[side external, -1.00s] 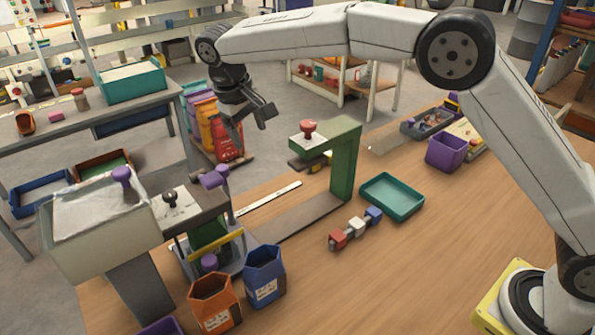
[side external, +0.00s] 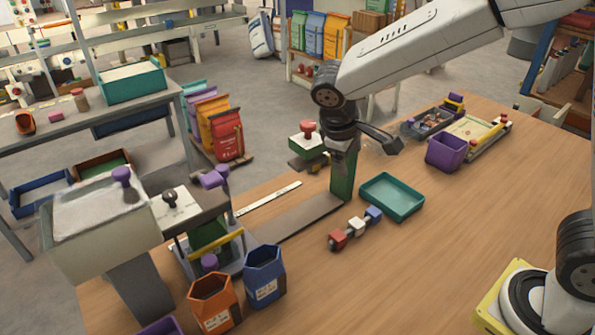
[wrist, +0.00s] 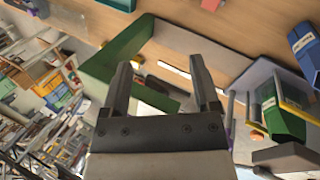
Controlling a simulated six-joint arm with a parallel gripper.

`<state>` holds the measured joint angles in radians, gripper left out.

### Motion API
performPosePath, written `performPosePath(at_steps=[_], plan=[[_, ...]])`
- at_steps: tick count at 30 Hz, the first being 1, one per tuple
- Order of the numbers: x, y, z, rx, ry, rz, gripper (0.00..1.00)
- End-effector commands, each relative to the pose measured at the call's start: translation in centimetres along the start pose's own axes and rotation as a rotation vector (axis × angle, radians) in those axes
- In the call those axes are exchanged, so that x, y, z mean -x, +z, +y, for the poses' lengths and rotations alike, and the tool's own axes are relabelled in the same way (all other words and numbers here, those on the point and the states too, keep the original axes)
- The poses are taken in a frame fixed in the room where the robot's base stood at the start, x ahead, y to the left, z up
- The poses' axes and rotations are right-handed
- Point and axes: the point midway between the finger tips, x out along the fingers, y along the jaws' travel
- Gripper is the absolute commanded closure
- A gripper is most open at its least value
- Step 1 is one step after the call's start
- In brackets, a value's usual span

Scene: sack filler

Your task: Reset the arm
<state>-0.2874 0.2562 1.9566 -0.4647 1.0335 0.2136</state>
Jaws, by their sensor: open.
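My gripper (side external: 366,150) is open and empty, raised above the wooden table near the green press frame in the side view. In the wrist view my gripper (wrist: 160,85) shows two dark fingers spread apart with nothing between them. The green press frame (side external: 343,180) with a red knob (side external: 307,127) stands at the table's far edge, partly hidden behind my gripper. It also shows behind the fingers in the wrist view (wrist: 118,50).
A teal tray (side external: 392,197) and a row of red, white and blue blocks (side external: 356,229) lie on the table. A purple bin (side external: 446,151) stands at the back right. Orange (side external: 214,302) and blue (side external: 265,275) sacks stand front left by the filler hopper (side external: 100,222).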

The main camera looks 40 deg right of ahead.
Motion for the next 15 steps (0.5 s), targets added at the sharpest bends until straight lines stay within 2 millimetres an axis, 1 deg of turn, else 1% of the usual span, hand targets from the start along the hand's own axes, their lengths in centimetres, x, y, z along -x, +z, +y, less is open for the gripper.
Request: performPosePath(at_steps=[1, 6, 12, 15], plan=[[-0.9, 1.2, 0.0, -0.012, -0.034, 0.007, 0.21], [-3.6, 4.3, -0.9, -0.073, -0.16, 0.054, 0.21], [-6.2, 7.9, -2.0, -0.198, -0.286, 0.131, 0.21], [-7.1, 9.3, -2.3, -0.265, -0.325, 0.169, 0.21]])
